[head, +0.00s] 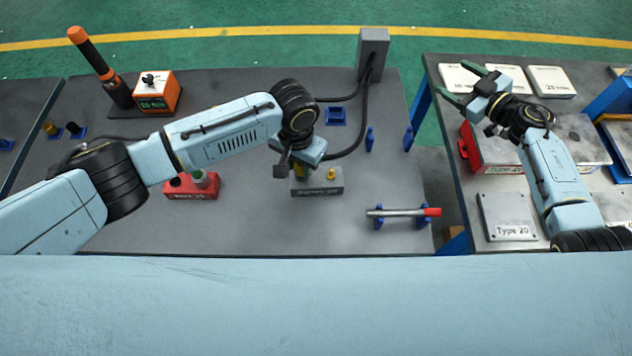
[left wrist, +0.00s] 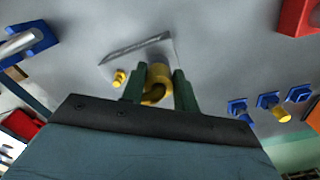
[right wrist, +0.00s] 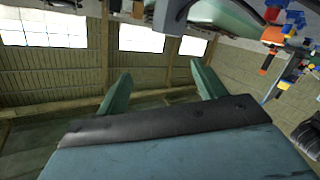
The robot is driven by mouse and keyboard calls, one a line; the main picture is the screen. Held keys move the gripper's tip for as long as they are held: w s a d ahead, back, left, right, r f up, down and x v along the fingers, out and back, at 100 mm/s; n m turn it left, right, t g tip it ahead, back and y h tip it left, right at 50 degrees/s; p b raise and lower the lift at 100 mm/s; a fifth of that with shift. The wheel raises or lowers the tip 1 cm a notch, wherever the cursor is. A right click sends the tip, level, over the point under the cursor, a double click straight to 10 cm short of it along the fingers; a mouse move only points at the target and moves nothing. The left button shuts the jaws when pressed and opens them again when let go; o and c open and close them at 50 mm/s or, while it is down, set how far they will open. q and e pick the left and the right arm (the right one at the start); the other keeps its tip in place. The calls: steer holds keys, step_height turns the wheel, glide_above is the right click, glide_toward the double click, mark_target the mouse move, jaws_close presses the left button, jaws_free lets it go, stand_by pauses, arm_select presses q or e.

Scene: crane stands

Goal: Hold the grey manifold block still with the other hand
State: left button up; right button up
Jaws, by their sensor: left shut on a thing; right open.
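The grey manifold block (head: 325,188) sits on the grey table in the head view, with a small yellow fitting (head: 331,174) on its top right. My left gripper (head: 298,168) points down over the block's left part. In the left wrist view its green fingers (left wrist: 159,88) are shut on a brass fitting (left wrist: 157,72) at the block (left wrist: 145,50). The fingers partly hide that fitting in the head view. My right gripper (head: 463,84) is open and empty, raised over the right-hand table, well away from the block. The right wrist view shows nothing between its fingers (right wrist: 159,75).
A red block (head: 180,190) stands left of the manifold block. A red-handled rod (head: 400,212) lies on blue stands to the right. Cables run from a grey post (head: 373,50) behind. A gap separates this table from the right-hand one with its plates (head: 508,217).

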steer(key=s+a+f+n+g+y, duration=0.2)
steer(key=s+a+f+g, duration=0.1)
steer(key=a, duration=0.3)
steer(key=s+a+f+n+g+y, duration=0.1)
steer(key=s+a+f+n+g, duration=0.15)
steer(key=a, duration=0.25)
steer(key=n+g, duration=0.3)
steer(key=g, duration=0.6)
glide_toward(342, 179)
steer(key=shift+w+a+f, duration=0.15)
steer(key=shift+a+f, duration=0.1)
steer(key=shift+f, duration=0.25)
steer(key=shift+w+a+f, duration=0.1)
steer(key=shift+a+f, duration=0.2)
steer(key=shift+f, duration=0.2)
steer(key=shift+x, duration=4.25)
steer(key=shift+w, duration=0.15)
steer(key=c, duration=1)
